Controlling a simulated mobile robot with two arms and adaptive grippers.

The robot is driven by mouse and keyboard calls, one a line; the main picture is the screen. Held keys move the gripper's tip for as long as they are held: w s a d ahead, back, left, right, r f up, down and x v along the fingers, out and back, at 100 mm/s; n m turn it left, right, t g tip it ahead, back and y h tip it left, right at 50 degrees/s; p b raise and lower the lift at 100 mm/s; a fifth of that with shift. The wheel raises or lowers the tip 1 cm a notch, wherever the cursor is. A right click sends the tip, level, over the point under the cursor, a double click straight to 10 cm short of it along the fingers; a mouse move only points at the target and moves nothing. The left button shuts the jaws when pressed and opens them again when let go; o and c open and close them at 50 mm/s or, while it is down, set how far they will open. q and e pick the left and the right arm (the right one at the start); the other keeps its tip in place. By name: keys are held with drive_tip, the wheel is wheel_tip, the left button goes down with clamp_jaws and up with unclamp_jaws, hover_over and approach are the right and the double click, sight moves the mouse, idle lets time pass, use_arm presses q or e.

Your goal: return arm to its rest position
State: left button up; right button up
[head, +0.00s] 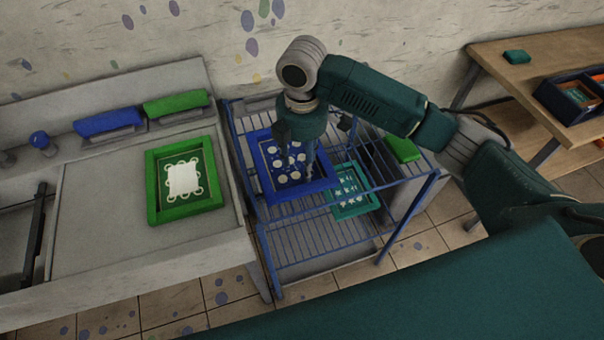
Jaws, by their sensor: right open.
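My right arm reaches in from the right across the wire rack. My right gripper (309,168) points down over the blue frame (318,185), which has pale round shapes on it and lies on the upper level of the rack. The gripper is open, with its fingers partly hidden against the frame. I cannot tell whether the fingertips touch the frame. My left gripper is not in the picture.
The blue wire rack (263,230) holds a teal frame (351,205) lower down. A green frame (155,212) lies on the grey worktable (90,245). Green (176,103) and blue (107,122) blocks line its back. A wooden table (505,60) stands at right.

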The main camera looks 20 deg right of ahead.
drive_tip(key=shift+r, duration=1.2)
